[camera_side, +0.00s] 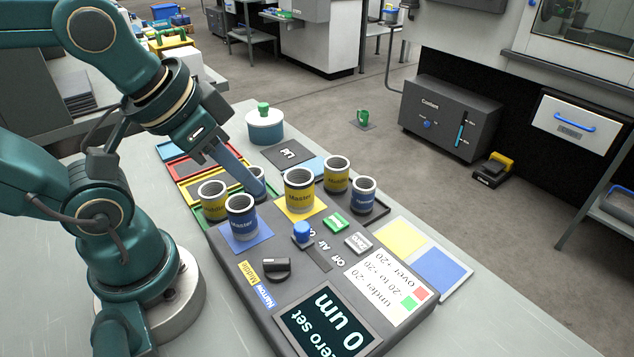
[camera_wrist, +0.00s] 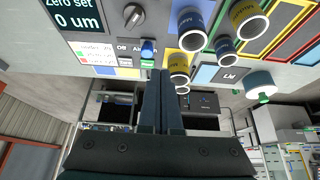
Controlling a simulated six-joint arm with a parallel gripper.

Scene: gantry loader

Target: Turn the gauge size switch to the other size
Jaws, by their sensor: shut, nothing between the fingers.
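The size switch (camera_side: 276,267) is a black bar knob on the grey gauge box (camera_side: 318,262). Beside it are a yellow Middle label (camera_side: 248,272) and a blue Narrow label (camera_side: 264,297). Which label the knob points to is not clear. The knob also shows at the top of the wrist view (camera_wrist: 133,14). My gripper (camera_side: 259,190) is shut and empty, beyond the knob and apart from it, among the ring gauges. In the wrist view my shut fingers (camera_wrist: 160,73) point toward the box's edge. The display (camera_side: 328,320) reads Zero set, 0 um.
A blue Off/Air/On knob (camera_side: 302,233) stands near the switch. A blue Master ring (camera_side: 241,222) and yellow Master ring (camera_side: 299,192) stand on coloured pads, with several other rings around. A lidded pot (camera_side: 265,127) stands behind. Space directly above the switch is clear.

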